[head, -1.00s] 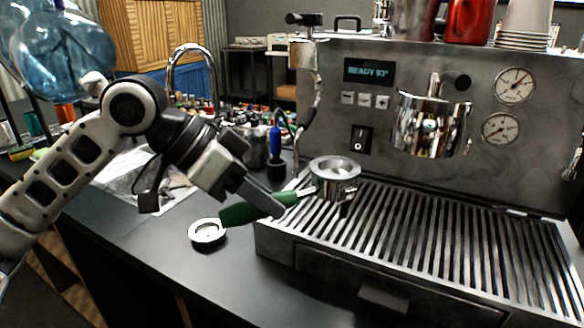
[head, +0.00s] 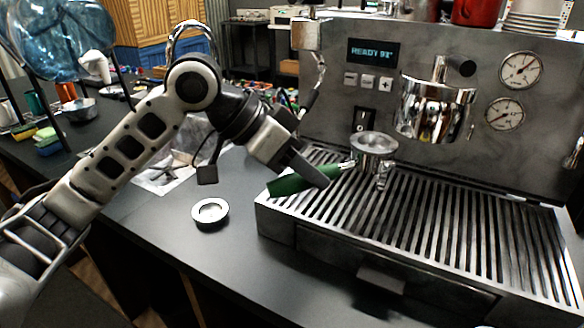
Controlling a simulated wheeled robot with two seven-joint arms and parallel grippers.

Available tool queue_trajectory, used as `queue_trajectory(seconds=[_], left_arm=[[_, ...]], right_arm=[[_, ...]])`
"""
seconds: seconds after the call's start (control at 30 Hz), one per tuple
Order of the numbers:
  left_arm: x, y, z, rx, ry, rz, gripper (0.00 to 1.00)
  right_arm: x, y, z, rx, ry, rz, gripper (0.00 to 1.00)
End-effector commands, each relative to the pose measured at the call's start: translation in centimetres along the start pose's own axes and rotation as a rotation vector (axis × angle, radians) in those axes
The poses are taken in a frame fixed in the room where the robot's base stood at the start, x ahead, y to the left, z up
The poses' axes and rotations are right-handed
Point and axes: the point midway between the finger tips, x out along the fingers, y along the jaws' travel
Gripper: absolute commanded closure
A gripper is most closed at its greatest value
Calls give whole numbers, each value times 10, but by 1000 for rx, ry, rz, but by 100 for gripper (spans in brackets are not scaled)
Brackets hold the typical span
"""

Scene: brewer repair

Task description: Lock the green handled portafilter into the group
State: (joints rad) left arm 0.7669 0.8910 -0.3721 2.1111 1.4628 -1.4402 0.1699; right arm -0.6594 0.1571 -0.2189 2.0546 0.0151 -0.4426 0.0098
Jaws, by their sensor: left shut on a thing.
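The portafilter has a green handle (head: 290,185) and a round metal basket (head: 374,145). My left gripper (head: 312,172) is shut on the green handle, with the basket pointing right and its opening facing up. The basket is over the back left part of the drip tray grate (head: 420,215). The chrome group (head: 434,108) is on the machine's front, above and to the right of the basket, with a clear gap between them. The underside of the group is hidden. My right gripper is not in view.
A steam wand (head: 318,75) hangs left of the group. A small white-rimmed ring (head: 210,213) lies on the dark counter left of the machine. Cups (head: 540,18) stand on top of the machine. The right part of the grate is clear.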

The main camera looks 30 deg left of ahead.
Motion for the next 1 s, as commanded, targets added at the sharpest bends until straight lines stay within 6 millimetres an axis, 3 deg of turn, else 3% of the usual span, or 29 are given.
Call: queue_trajectory(seconds=[0.37, 1.0], left_arm=[[18, 1, -26, 1, 2, 1, 100], [55, -1, -61, 3, 4, 1, 100]], right_arm=[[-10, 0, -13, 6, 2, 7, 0], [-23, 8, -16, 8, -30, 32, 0]])
